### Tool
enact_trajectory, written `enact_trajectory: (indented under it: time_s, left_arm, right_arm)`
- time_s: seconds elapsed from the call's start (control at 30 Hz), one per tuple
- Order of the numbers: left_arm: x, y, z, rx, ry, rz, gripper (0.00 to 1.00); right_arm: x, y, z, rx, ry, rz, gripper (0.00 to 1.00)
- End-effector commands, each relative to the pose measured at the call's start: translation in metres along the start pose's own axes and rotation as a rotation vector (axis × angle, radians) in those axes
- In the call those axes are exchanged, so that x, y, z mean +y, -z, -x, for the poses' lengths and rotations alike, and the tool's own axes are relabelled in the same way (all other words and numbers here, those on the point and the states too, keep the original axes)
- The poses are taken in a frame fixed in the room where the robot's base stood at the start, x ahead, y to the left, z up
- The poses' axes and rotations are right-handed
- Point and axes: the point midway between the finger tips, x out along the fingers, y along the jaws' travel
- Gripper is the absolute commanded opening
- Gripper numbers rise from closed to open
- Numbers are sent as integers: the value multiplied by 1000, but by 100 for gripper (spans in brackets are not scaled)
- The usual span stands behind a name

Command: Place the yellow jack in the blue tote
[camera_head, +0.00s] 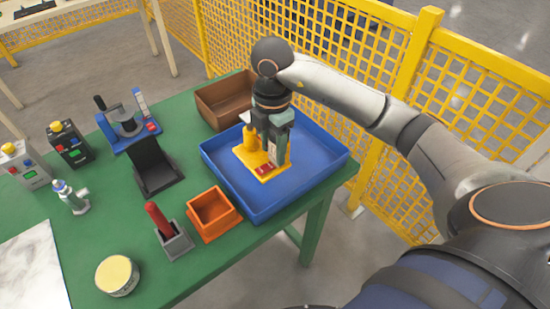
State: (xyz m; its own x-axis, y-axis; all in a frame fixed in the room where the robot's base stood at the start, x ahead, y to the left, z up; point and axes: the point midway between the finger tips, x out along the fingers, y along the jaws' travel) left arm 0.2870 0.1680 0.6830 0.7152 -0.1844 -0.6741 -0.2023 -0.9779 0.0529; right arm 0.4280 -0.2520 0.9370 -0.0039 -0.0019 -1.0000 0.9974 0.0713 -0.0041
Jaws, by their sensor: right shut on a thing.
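The yellow jack (247,151) has a flat base and an upright cylinder, with a small red part at its front. It is upright inside the outline of the blue tote (265,207), a wide shallow tray at the right end of the green table. My right gripper (272,160) points down from above and is shut on the jack. The gripper hides part of the jack. I cannot tell whether the jack's base touches the tote floor. My left gripper does not show.
A brown bin (217,103) stands behind the tote and an orange bin (213,214) in front of it. A red-handled tool in a grey holder (175,242), a black stand (154,165) and a blue device (128,130) are to the left. A yellow mesh fence (480,110) runs behind.

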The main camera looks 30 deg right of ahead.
Motion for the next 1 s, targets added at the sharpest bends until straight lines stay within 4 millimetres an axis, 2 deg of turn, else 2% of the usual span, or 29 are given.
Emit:
enact_trajectory:
  time_s: [0.1, 0.2, 0.37, 0.63, 1.0]
  left_arm:
    - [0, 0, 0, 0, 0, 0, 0]
    - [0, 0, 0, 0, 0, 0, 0]
    - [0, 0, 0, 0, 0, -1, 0]
    - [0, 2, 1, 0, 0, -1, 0]
    - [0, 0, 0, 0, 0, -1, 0]
  right_arm:
    - [11, -10, -15, 1, -4, -3, 0]
    - [16, -14, -22, 2, -7, -2, 0]
    - [20, -18, -29, 2, -6, -1, 0]
    - [22, -22, -63, 2, -5, 1, 0]
    - [23, -22, -68, 1, -8, 1, 0]
